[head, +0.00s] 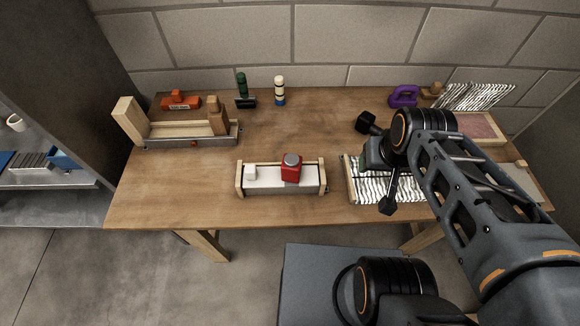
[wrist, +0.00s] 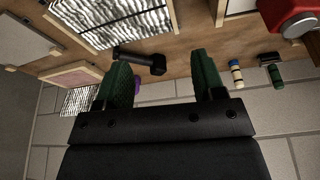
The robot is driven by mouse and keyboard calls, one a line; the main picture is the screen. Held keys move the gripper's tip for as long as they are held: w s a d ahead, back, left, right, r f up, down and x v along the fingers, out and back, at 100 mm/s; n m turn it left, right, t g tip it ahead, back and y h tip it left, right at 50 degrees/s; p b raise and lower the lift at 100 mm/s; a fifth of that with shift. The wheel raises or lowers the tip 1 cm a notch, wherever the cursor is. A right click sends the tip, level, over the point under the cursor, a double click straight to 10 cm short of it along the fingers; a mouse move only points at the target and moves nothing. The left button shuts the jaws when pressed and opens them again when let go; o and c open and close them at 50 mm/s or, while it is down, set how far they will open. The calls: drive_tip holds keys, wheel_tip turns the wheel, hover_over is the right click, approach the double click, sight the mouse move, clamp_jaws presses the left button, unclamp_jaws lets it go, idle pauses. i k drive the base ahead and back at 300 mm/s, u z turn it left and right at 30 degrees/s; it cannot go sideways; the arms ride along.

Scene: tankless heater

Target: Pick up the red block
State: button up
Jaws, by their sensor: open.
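The red block (head: 291,168) with a round grey top stands on a low grey tray (head: 260,187) with wooden ends, near the front middle of the table. In the wrist view, the red block (wrist: 286,14) shows only in part at the upper right corner. My gripper (wrist: 160,75) is open and empty, its two green-padded fingers apart. It is above the table's right part, to the right of the red block in the head view and clear of it. My arm hides part of the table's right side.
A white block (head: 250,172) shares the tray, left of the red one. A striped panel (head: 368,185) lies to the right. A black object (head: 366,122), bottles (head: 279,91) and a wooden holder (head: 190,140) stand farther back. The table's middle is clear.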

sight(291, 166)
drive_tip(key=u, duration=2.55)
drive_tip(key=k, duration=0.55)
drive_tip(key=z, duration=0.75)
